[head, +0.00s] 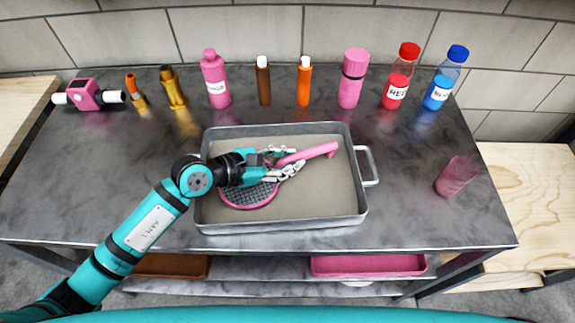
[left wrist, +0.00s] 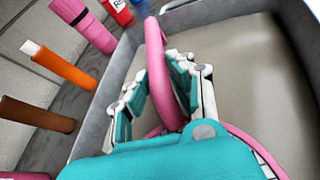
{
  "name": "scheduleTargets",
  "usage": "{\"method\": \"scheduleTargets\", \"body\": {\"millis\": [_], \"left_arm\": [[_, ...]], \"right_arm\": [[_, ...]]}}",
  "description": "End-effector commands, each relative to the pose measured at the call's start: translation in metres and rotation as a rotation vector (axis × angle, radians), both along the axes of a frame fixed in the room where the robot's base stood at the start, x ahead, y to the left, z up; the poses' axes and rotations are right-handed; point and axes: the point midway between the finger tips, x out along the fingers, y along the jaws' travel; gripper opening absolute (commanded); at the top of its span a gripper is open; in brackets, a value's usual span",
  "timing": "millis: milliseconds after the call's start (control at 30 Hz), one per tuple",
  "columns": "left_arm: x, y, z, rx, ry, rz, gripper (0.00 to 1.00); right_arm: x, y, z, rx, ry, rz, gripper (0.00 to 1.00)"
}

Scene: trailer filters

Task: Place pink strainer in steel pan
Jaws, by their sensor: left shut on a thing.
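The pink strainer (head: 312,153) has a round mesh bowl with a pink rim and a long handle. It is within the outline of the steel pan (head: 288,222), bowl at the left and handle toward the upper right. I cannot tell whether it touches the pan floor. My left gripper (head: 290,161) is shut on the strainer's handle near the bowl. In the left wrist view the handle (left wrist: 157,70) passes between the fingers of my left gripper (left wrist: 162,88). My wrist hides part of the bowl. My right gripper is not in view.
Several bottles, including a red one (head: 397,88) and a blue one (head: 440,88), line the table's back. A pink camera-like device (head: 84,95) is at the far left. A pink cup (head: 456,176) stands right of the pan. Pink and brown trays (head: 370,265) lie on the lower shelf.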

Motion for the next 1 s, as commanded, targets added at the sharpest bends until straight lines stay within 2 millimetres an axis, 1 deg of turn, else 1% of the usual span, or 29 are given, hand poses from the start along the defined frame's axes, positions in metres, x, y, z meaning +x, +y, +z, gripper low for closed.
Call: {"method": "scheduleTargets", "body": {"millis": [33, 100, 167, 433, 533, 567, 700, 733, 1000], "left_arm": [[-0.001, 0.0, -0.01, 0.0, 0.005, 0.0, 0.0], [0.0, 0.0, -0.019, -0.001, 0.004, 0.001, 0.0], [0.0, 0.0, -0.023, 0.0, 0.003, 0.0, 0.0], [0.0, 0.0, -0.025, 0.0, 0.0, 0.0, 0.0], [0.0, 0.0, -0.028, 0.0, 0.0, 0.0, 0.0], [0.0, 0.0, -0.027, 0.001, 0.0, 0.0, 0.23], [0.0, 0.0, -0.027, 0.0, 0.001, 0.001, 0.42], [0.0, 0.0, -0.027, 0.0, 0.001, 0.001, 0.44], [0.0, 0.0, -0.025, 0.0, 0.001, 0.001, 0.44]], "right_arm": [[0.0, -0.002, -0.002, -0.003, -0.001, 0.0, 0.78], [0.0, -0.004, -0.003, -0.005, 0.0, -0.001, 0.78], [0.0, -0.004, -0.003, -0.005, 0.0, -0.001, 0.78], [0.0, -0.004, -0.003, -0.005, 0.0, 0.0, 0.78], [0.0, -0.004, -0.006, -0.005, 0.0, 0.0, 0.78], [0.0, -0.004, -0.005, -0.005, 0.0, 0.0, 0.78], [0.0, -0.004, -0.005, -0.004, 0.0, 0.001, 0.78], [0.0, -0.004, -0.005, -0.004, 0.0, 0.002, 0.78], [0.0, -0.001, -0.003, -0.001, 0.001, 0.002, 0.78]]}}
